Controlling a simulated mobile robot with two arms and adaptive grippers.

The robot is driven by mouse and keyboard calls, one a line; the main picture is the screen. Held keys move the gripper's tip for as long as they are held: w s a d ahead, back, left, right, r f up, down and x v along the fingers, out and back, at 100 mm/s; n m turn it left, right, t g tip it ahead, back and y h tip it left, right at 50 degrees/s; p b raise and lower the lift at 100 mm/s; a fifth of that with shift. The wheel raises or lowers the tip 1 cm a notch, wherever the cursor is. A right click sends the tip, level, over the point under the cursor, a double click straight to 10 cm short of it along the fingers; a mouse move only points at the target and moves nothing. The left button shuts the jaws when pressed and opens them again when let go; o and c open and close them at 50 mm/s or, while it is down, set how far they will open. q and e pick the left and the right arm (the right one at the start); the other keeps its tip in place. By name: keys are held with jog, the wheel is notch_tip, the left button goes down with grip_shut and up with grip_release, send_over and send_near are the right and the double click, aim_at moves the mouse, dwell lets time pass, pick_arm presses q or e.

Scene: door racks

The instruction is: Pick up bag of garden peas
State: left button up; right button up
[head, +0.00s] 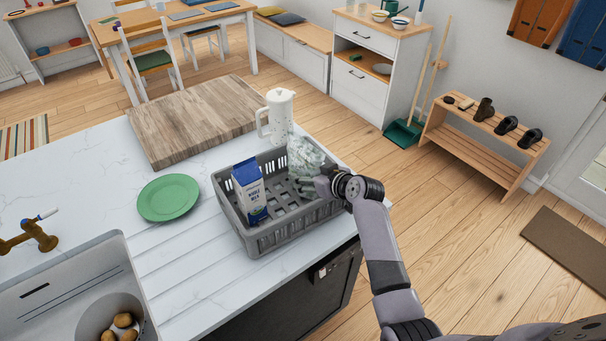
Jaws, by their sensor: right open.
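A pale, green-flecked bag (302,152), which looks like the bag of garden peas, stands in the far right part of a grey slatted crate (262,239) on the white counter. I cannot read its print. My right gripper (310,186) reaches in over the crate's right side, open, its fingers at the lower front of the bag. I cannot tell whether they touch it, and the wrist hides part of the crate's right wall. My left gripper is not in view.
A blue and white milk carton (250,191) stands in the crate's left part. A white speckled jug (280,115) stands just behind the crate. A green plate (168,197), a wooden board (195,117) and a sink with potatoes (123,321) are to the left.

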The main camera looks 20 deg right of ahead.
jog(key=shift+w+a+f, duration=0.25)
jog(key=shift+w+f, duration=0.1)
jog(key=shift+w, duration=0.2)
grip_shut()
dwell(0.5)
jog(key=shift+r, duration=0.15)
dwell(0.3)
